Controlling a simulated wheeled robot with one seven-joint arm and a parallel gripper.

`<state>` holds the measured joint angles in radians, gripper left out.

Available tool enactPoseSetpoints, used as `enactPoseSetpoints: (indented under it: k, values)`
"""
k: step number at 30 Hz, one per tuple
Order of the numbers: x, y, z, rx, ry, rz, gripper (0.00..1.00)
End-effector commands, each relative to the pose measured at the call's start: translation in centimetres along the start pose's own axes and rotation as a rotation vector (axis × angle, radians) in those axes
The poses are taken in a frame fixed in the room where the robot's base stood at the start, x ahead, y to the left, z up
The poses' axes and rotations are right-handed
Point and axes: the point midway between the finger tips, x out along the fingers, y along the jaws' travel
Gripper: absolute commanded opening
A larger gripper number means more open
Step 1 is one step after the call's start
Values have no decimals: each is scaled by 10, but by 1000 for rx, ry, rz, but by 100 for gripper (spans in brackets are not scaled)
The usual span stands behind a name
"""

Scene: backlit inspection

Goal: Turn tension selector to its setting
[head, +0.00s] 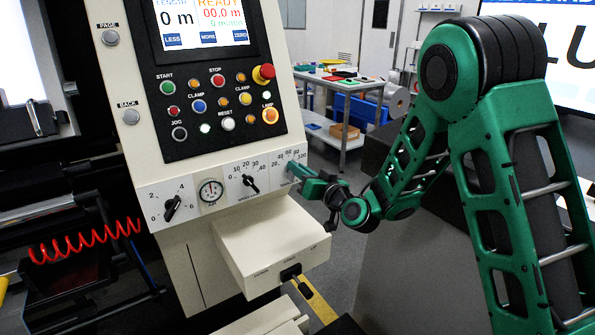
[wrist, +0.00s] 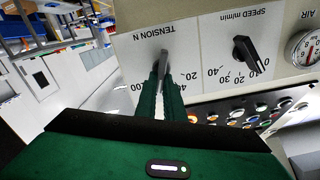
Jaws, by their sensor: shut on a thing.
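The tension selector (wrist: 163,58) is a dark knob on a white plate marked "TENSION N" in the wrist view, where the lettering appears upside down. My gripper (wrist: 159,88) is shut on it, with one green finger on each side. The fingers hide part of the knob and the middle of its scale, so I cannot tell which number it points to. In the head view my gripper (head: 298,170) reaches the right end of the dial strip. There it covers the knob, and part of the tension scale (head: 286,158) shows above it.
The speed knob (head: 250,183) sits left of the tension dial, then the air gauge (head: 210,191) and another selector (head: 172,207). Buttons (head: 218,80) and a screen (head: 203,22) are above. A cream box (head: 272,240) juts out below my gripper.

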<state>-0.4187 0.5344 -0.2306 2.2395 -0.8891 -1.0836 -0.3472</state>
Motion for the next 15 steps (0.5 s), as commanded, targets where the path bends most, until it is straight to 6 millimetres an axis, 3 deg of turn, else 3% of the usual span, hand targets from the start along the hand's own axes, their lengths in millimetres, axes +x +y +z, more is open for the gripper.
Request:
enactPoseSetpoints:
  k: [15]
  values:
    - [-1, 6, 0, 163, 2, 6, 0]
